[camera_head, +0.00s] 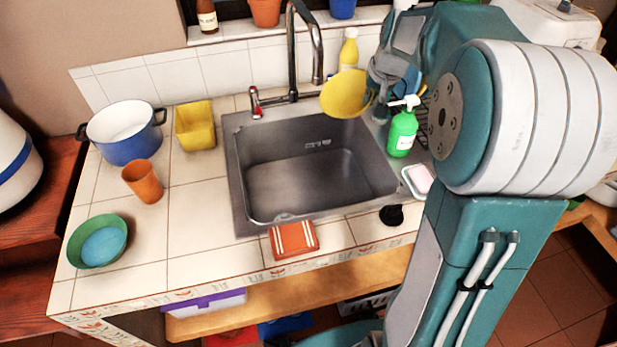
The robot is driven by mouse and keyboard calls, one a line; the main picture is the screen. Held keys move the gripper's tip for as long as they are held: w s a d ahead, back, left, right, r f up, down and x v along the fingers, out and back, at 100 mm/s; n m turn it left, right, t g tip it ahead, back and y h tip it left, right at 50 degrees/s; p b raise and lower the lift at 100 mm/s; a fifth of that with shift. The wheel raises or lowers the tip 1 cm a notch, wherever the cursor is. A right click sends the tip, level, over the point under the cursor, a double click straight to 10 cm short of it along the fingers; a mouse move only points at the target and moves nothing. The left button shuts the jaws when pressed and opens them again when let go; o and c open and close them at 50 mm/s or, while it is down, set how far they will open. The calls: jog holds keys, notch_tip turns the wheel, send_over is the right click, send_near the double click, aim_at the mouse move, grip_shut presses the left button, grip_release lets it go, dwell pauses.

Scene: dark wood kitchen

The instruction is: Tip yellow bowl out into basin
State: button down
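The yellow bowl (345,94) is in the air, tilted, over the back right corner of the basin. My gripper (374,92) comes down from the upper right and meets the bowl at its right rim. The fingers look closed on that rim, though they are small and partly hidden. The basin (262,183) is a grey metal sink set in the white tiled counter, and its floor looks empty. I cannot make out any contents in the bowl.
A tap (318,60) stands close behind and left of the bowl. A green soap bottle (402,132) and a soap dish (417,180) are right of the basin. A yellow bottle (349,50) stands behind. A blue pot (126,148), yellow container (195,127) and orange cup (143,183) are left.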

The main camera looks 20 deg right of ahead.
jog(key=shift+d+r, duration=0.15)
jog(key=shift+r, duration=0.45)
jog(key=shift+w+d+r+m+g+y+b, duration=0.15)
jog(key=shift+w+d+g+y+b, duration=0.25)
jog(key=shift+d+y, duration=0.4)
jog(key=shift+w+d+r+m+g+y+b, duration=0.2)
jog(key=shift+d+y+b, duration=0.35)
jog(key=shift+y, duration=0.45)
jog(key=shift+w+d+r+m+g+y+b, duration=0.15)
jog(key=shift+w+d+g+y+b, duration=0.2)
jog(key=shift+d+y, duration=0.45)
